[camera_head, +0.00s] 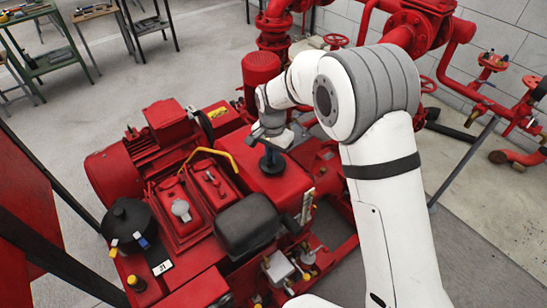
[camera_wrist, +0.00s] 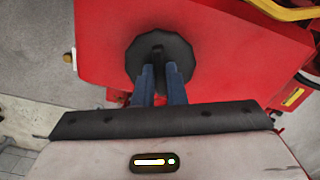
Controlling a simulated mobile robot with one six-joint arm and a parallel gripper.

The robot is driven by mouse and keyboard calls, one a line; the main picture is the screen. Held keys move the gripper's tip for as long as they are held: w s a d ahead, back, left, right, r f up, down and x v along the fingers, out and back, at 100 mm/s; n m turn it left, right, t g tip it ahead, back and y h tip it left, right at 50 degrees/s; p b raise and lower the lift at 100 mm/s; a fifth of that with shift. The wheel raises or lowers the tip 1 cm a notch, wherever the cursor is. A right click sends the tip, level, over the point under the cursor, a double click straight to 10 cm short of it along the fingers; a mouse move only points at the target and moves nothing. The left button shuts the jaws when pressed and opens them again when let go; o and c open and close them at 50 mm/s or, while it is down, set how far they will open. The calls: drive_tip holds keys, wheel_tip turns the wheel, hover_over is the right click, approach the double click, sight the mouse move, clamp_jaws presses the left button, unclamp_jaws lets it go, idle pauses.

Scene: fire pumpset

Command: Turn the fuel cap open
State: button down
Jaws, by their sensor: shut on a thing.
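The fuel cap (camera_wrist: 179,58) is a round black cap with a scalloped rim and a raised bar across its middle. It sits on top of a red tank (camera_wrist: 225,70). In the head view the cap (camera_head: 272,163) shows small and dark below my gripper, on the red tank (camera_head: 262,185). My gripper (camera_wrist: 160,68) has its two blue-grey fingers closed on the raised bar of the cap. In the head view my gripper (camera_head: 271,148) points down onto the cap. The fingers hide part of the cap's near side.
A yellow handle (camera_head: 212,152) stands left of the tank, and also shows at the upper right of the wrist view (camera_wrist: 275,11). Red pipes (camera_head: 420,30) and valves run along the back wall. A black round part (camera_head: 128,222) sits at left. Open floor (camera_head: 200,50) lies behind.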

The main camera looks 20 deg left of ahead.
drive_tip(key=n+b, duration=0.1)
drive_tip(key=n, duration=0.2)
drive_tip(key=shift+s+f+n, duration=0.1)
drive_tip(key=shift+f+n, duration=0.05)
drive_tip(key=shift+n, duration=0.25)
drive_tip(key=n+b, duration=0.1)
drive_tip(key=n, duration=0.2)
drive_tip(key=n+b, duration=0.1)
drive_tip(key=n, duration=0.6)
idle(0.4)
drive_tip(key=c, duration=1.5)
unclamp_jaws()
drive_tip(key=shift+r, duration=0.2)
